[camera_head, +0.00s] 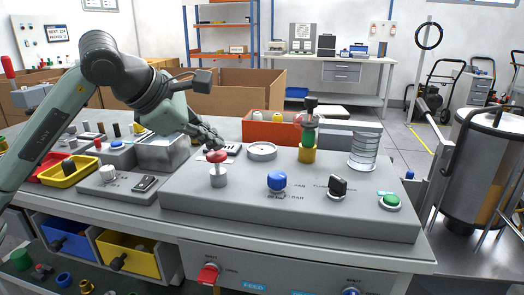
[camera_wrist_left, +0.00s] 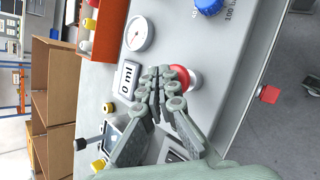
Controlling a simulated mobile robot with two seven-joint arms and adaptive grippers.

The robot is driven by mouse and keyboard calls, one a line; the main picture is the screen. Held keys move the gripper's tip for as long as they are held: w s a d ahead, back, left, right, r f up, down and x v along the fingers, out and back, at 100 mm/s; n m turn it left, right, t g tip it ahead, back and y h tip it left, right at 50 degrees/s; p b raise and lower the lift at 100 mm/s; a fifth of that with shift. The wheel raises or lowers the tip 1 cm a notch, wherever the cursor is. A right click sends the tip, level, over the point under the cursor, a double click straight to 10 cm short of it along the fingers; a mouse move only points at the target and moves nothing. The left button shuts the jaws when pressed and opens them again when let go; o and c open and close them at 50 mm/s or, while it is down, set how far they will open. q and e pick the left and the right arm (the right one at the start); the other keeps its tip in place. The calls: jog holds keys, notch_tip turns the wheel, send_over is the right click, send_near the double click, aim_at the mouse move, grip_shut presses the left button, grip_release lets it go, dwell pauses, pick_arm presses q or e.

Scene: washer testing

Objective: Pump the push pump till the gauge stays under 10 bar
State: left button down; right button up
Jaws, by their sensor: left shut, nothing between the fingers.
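The push pump is a red mushroom-shaped knob (camera_head: 217,156) on a grey cylinder, upright on the front left of the grey panel. It also shows in the left wrist view (camera_wrist_left: 181,77), partly hidden by my fingers. My left gripper (camera_head: 214,141) is shut and empty, with its fingertips right at the top of the red knob; I cannot tell whether they touch. It also shows in the left wrist view (camera_wrist_left: 160,78). The round white gauge (camera_head: 262,151) lies behind and right of the pump; it is clearer in the left wrist view (camera_wrist_left: 139,33), but its reading is too small to tell. My right gripper is out of view.
A blue knob (camera_head: 277,181), a black knob (camera_head: 338,186) and a green button (camera_head: 390,201) stand right of the pump. Behind are a green and yellow valve (camera_head: 308,146) and an orange bin (camera_head: 262,134).

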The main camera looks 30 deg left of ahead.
aim_at(214, 154)
pick_arm(q)
jog(key=shift+r+p, duration=2.35)
jog(key=shift+r, duration=0.75)
dwell(0.8)
